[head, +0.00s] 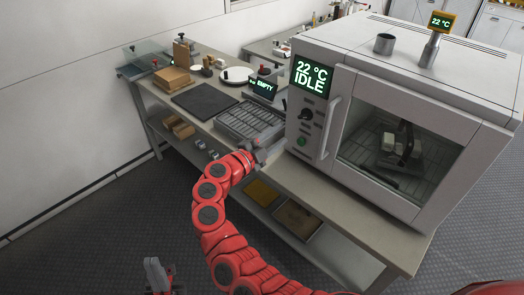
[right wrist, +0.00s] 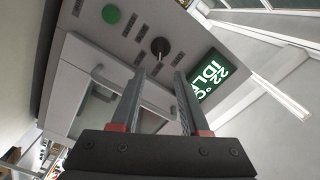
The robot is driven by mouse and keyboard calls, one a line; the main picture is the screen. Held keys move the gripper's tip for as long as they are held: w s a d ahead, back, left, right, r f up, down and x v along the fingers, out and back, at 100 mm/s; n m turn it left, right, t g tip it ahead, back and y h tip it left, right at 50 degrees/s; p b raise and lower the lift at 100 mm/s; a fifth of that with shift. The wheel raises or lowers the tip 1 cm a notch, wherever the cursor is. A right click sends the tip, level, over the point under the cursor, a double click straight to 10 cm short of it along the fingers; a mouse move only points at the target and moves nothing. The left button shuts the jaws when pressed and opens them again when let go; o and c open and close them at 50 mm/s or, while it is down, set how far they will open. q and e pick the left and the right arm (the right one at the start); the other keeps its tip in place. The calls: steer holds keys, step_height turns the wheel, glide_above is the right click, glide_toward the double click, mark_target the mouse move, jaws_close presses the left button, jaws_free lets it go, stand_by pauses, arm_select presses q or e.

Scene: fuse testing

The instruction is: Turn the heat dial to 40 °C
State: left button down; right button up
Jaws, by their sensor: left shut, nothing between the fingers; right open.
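The heat dial is a small dark round knob (head: 306,115) on the oven's front panel, below the display (head: 310,75), which reads 22 °C IDLE. In the right wrist view the dial (right wrist: 160,48) lies just beyond and between my fingertips. My right gripper (head: 275,148) is open and empty, its fingers (right wrist: 162,78) pointing at the panel. It is apart from the dial as far as I can tell. My left gripper (head: 158,270) is shut and empty at the bottom of the head view, far from the oven.
A green button (head: 301,141) sits below the dial, and the door handle (head: 331,127) stands out to its right. A slotted metal tray (head: 250,122) is on the bench left of the oven, beside a small EMPTY display (head: 263,88). A dark mat (head: 203,101) lies further left.

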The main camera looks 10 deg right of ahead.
steer(key=b+v, duration=0.1)
steer(key=v, duration=0.5)
steer(key=shift+s+a, duration=0.25)
